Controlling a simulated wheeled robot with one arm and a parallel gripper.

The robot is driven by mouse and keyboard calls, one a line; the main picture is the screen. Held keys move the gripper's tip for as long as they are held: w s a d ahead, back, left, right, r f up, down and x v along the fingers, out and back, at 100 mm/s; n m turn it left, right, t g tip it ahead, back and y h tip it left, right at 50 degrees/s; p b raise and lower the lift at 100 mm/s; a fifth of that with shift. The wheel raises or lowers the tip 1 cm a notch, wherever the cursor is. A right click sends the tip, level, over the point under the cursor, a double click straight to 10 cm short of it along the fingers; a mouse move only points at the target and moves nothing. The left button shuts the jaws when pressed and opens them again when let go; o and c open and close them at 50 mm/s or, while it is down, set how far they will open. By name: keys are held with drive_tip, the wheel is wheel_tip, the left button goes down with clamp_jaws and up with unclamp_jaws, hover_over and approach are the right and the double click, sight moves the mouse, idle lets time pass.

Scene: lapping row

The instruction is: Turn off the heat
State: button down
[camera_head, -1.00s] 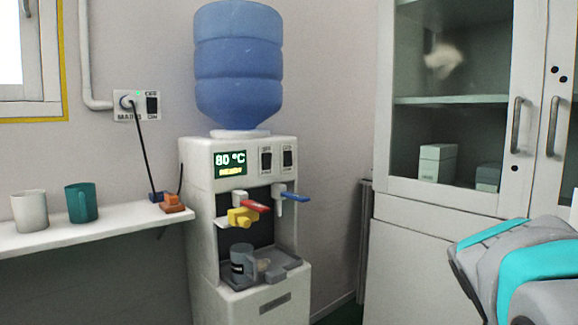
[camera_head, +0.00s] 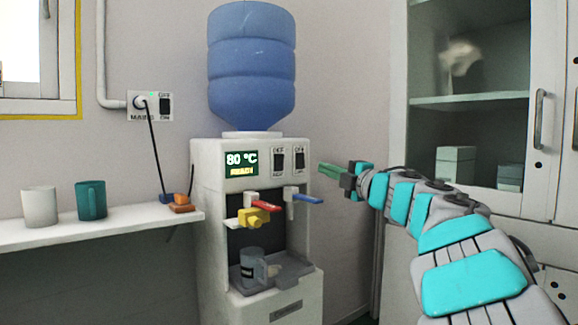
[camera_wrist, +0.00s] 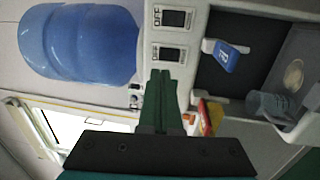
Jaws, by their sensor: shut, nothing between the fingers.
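The water dispenser (camera_head: 205,165) stands against the wall with a blue bottle on top. Its display (camera_head: 241,163) reads 80 °C with a second line like READY. Right of the display are two rocker switches, a left one (camera_head: 279,161) and a right one (camera_head: 299,159); their small labels are hard to read. In the wrist view the switches (camera_wrist: 172,18) and (camera_wrist: 167,54) appear one above the other. My gripper (camera_head: 322,168) is shut and empty, with green fingers pointing left toward the panel, just right of the dispenser. In the wrist view the fingertips (camera_wrist: 160,76) appear close to the lower switch; contact cannot be told.
A red tap lever (camera_head: 265,205) with a yellow part and a blue lever (camera_head: 308,199) jut out below the switches. A wall MAINS socket switch (camera_head: 166,105) is at left. Glass cabinet (camera_head: 398,120) at right.

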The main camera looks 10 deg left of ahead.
drive_tip(key=shift+s+a+f+n+g, duration=0.25)
drive_tip(key=shift+a+f+n+g, duration=0.1)
drive_tip(key=shift+a+n+g, duration=0.25)
drive_tip(key=p, duration=0.3)
approach(280, 158)
drive_tip(key=x, duration=0.4)
drive_tip(key=shift+w+f, duration=0.1)
drive_tip(key=shift+w, duration=0.05)
drive_tip(key=shift+w+a+t+p, duration=0.3)
drive_tip(key=shift+w+a+p, duration=0.45)
drive_tip(key=shift+w+a, duration=0.2)
drive_tip(key=shift+s+a, duration=0.1)
